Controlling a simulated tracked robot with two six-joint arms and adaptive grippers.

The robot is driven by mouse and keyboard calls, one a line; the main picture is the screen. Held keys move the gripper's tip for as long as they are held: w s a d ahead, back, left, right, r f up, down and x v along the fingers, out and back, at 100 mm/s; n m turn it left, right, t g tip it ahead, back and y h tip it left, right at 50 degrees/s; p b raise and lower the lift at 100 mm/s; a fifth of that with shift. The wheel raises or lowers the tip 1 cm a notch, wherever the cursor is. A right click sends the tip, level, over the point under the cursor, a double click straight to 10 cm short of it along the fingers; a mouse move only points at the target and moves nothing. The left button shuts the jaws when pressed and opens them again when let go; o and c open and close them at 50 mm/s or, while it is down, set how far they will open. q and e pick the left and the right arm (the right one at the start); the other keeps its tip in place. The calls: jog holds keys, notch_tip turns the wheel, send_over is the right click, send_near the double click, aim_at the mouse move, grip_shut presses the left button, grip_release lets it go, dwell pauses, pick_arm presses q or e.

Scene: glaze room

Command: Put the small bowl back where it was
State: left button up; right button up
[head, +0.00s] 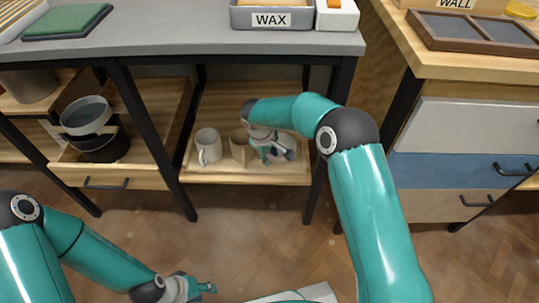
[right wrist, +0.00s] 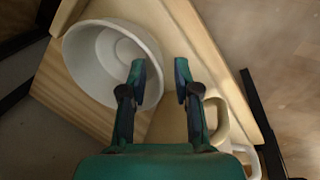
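A white round bowl (right wrist: 92,62) stands upright on the wooden shelf tray (head: 243,177). In the head view the bowl (head: 290,150) is mostly hidden behind my right gripper (head: 272,158). In the right wrist view my right gripper (right wrist: 160,72) is open, with a clear gap between its fingertips. One fingertip overlaps the bowl's inside and the other is just outside its rim; I cannot tell whether either touches it. My left gripper (head: 203,290) is low above the floor at the bottom of the head view, with nothing visible in it; its opening is unclear.
A white mug (head: 208,147) and a beige mug (head: 241,147) stand left of the bowl on the same tray. A pulled-out drawer (head: 140,176) holds a grey bowl (head: 86,114) above a black bowl (head: 104,147). Black table legs (head: 150,140) flank the tray. A WAX bin (head: 272,18) stands above.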

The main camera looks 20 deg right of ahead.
jog(key=w+p+v, duration=0.1)
jog(key=p+v, duration=0.2)
jog(key=v, duration=0.3)
jog(key=s+a+f+m+g+y, duration=0.25)
jog(key=s+f+y, duration=0.25)
jog(key=s+f, duration=0.85)
jog(key=s+d+f+m+t+y, duration=0.1)
jog(key=s+m, duration=0.6)
jog(key=s, duration=1.1)
jog(key=shift+f, duration=0.75)
jog(key=shift+r+t, duration=0.1)
jog(key=shift+t, duration=0.15)
notch_tip(320, 180, up, 36)
jog(key=p, duration=3.6)
